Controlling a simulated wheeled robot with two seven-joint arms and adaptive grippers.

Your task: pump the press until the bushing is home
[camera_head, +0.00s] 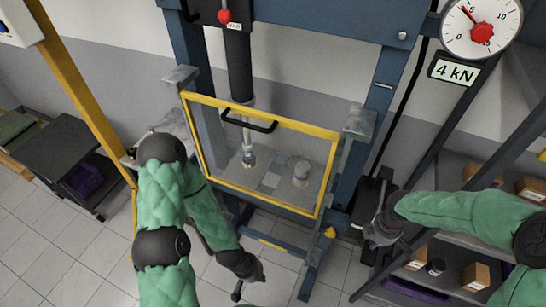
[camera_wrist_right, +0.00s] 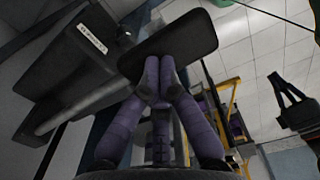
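The press (camera_head: 190,50) has a blue frame and a dark vertical ram (camera_head: 238,65). Behind its yellow-edged clear guard (camera_head: 262,118), the ram tip meets a small shiny part (camera_head: 249,157), perhaps the bushing; its seating cannot be told. The gauge (camera_head: 457,22) has its needle just short of 5; the label (camera_head: 454,71) reads 4 kN. My right gripper (camera_head: 381,229) is at the dark pump unit (camera_head: 371,192). In the right wrist view its purple fingers (camera_wrist_right: 160,80) are together against a black pad (camera_wrist_right: 190,38). My left gripper (camera_head: 245,275) hangs low before the press, fingers unclear.
A yellow post (camera_head: 85,90) stands left of the press. A dark cart (camera_head: 65,150) is at the far left. Shelves with boxes (camera_head: 475,276) stand at right, close to my right arm. The tiled floor (camera_head: 60,255) at lower left is clear.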

